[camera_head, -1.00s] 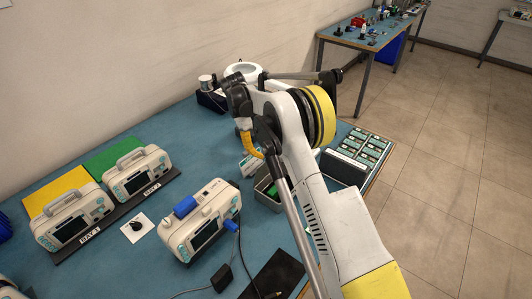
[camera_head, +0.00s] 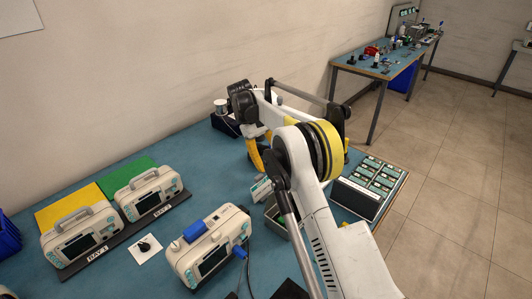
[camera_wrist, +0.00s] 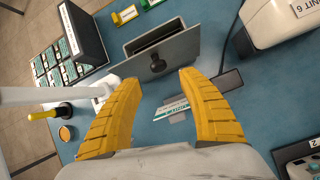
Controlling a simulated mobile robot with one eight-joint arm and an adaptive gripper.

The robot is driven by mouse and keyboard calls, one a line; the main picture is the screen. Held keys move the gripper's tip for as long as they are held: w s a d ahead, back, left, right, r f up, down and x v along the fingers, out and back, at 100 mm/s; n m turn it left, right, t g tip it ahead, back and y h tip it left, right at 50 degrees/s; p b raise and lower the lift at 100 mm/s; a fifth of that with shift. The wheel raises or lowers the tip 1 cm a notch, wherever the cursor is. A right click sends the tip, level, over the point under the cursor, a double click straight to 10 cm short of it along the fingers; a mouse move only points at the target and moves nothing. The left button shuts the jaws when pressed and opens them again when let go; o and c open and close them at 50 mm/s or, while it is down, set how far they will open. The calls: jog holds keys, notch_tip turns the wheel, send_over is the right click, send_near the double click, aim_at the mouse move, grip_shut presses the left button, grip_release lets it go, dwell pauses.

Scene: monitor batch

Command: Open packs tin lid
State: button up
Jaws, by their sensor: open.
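The packs tin is a grey metal box; its wall (camera_head: 270,213) shows in the head view, partly hidden behind my arm. In the wrist view, a flat grey lid (camera_wrist: 183,52) with a black knob (camera_wrist: 157,64) lies ahead of my fingertips. A dark opening in the tin (camera_wrist: 152,38) shows just beyond the lid. In the head view my gripper (camera_head: 262,150) is partly hidden.
A labelled rack with several green-white packs (camera_head: 372,183) stands at the right table end. A cream monitor (camera_head: 210,245) stands left of the tin, with cables in front. A white card (camera_wrist: 172,111) lies below my fingers. Two bay monitors (camera_head: 80,237) stand further left.

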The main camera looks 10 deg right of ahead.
jog(key=v, duration=0.5)
jog(key=shift+w+a+r, duration=0.1)
jog(key=shift+w+r, duration=0.05)
jog(key=s+d+r+m+t+y, duration=0.25)
jog(key=s+r+t, duration=0.35)
jog(key=s+r, duration=0.85)
jog(key=s+f+m+t, duration=0.1)
jog(key=s+f+t, duration=0.2)
jog(key=s, duration=0.8)
jog(key=s+f+t, duration=0.2)
jog(key=s+f, duration=0.2)
jog(key=s, duration=0.6)
jog(key=shift+s+d+m+t+y, duration=0.35)
jog(key=shift+s+t+y, duration=0.05)
jog(key=shift+y, duration=0.05)
